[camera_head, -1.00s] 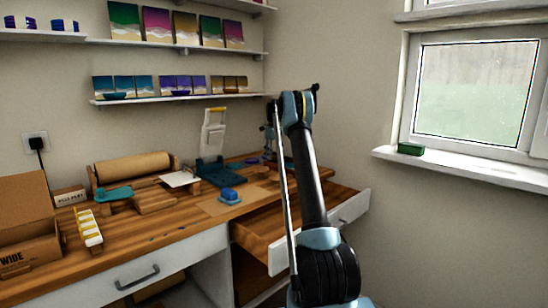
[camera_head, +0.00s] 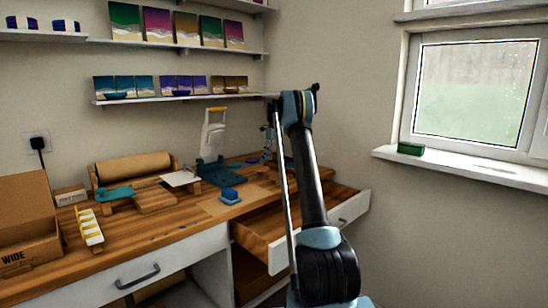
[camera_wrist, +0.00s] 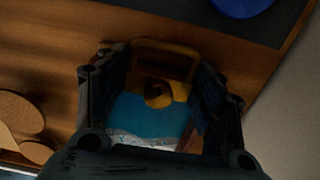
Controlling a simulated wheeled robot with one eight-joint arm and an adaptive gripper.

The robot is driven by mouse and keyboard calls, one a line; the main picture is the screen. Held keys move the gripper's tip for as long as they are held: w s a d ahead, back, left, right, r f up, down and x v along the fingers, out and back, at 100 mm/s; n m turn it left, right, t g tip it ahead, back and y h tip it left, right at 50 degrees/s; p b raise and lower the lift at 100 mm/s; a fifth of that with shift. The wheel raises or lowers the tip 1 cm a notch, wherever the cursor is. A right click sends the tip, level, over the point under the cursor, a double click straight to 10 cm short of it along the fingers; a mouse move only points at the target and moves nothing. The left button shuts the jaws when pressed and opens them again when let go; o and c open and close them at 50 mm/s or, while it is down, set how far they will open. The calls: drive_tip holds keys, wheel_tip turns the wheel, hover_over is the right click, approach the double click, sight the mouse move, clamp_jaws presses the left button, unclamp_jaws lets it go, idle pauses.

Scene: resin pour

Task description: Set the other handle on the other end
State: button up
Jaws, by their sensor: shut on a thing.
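In the wrist view my gripper (camera_wrist: 160,76) points down at the bench with a finger on either side of a brass-coloured handle (camera_wrist: 165,47). It is shut on the handle, though the contact is dark and hard to make out. A darker, rounded brass piece (camera_wrist: 158,96) shows nearer the palm; I cannot tell whether it is part of the same handle. Below lies a blue board with a white wave edge (camera_wrist: 145,112), partly hidden by my palm and fingers. I cannot tell whether the handle touches it. In the head view my arm hides the gripper and the board.
Round wooden pieces (camera_wrist: 20,114) lie left of my gripper. A dark mat (camera_wrist: 262,24) with a blue round thing (camera_wrist: 240,5) lies at upper right.

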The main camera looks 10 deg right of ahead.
drive_tip(key=shift+f, duration=0.35)
drive_tip(key=shift+c, duration=0.8)
drive_tip(key=shift+o, duration=0.3)
drive_tip(key=shift+f, duration=0.1)
drive_tip(key=o, duration=1.7)
drive_tip(key=shift+w+f, duration=0.15)
drive_tip(key=shift+f, duration=0.05)
drive_tip(key=shift+r, duration=0.15)
drive_tip(key=shift+r, duration=0.15)
drive_tip(key=shift+r, duration=3.95)
